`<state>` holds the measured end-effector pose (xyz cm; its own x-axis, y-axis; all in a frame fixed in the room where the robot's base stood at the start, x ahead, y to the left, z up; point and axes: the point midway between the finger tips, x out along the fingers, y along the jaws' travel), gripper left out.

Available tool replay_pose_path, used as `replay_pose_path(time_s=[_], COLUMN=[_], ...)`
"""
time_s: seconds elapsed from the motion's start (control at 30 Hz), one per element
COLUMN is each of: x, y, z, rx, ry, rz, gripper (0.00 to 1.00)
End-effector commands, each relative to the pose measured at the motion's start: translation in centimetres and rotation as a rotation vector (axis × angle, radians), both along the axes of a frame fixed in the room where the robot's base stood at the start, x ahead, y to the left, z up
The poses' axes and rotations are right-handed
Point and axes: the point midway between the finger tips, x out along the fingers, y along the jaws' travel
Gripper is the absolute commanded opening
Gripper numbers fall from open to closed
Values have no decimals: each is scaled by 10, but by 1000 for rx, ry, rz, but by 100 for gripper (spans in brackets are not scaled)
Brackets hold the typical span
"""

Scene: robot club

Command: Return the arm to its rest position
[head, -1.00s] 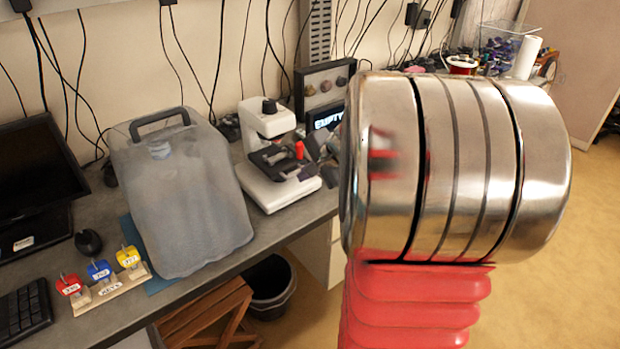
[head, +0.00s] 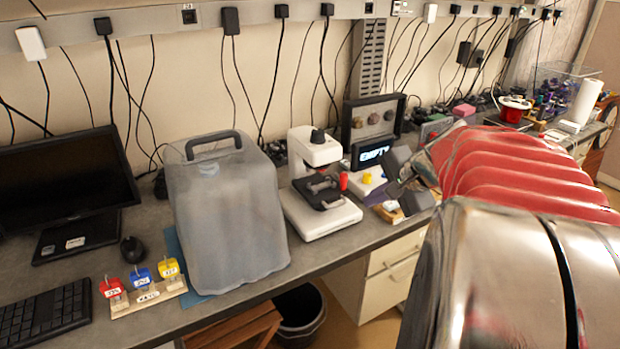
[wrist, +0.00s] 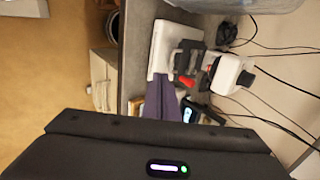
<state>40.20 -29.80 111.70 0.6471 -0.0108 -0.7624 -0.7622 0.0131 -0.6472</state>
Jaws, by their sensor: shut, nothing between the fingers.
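My arm reaches in from the right of the head view, with a large shiny metal joint (head: 500,270) in front and red ribbed links (head: 520,165) behind it. My dark grey gripper (head: 393,190) shows at the far end of the arm, over the bench just right of the microscope (head: 312,160). It is shut and holds nothing. In the wrist view the microscope's white base (wrist: 168,48) lies beyond the dark gripper body (wrist: 150,145). Whether the gripper touches anything on the bench cannot be told.
A display reading EMPTY (head: 373,153) is behind my gripper. A key rack (head: 150,295), keyboard (head: 45,312) and monitor (head: 65,180) are at left. A black bin (head: 300,315) stands below the bench. Cables hang along the wall.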

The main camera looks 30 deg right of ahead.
Motion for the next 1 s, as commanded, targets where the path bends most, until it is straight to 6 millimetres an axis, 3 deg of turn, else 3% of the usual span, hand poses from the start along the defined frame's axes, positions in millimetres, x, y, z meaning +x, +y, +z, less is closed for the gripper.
replay_pose_path(time_s=[0.37, 0.53, 0.67, 1.0], x=[1, 2, 5, -6], y=[0, 13, 43, 147], z=[0, 0, 0, -5], rx=[-1, -19, -64, -262], ry=[0, 10, 34, 116], rz=[2, 38, 129, 481], gripper=[0, 0, 0, 0])
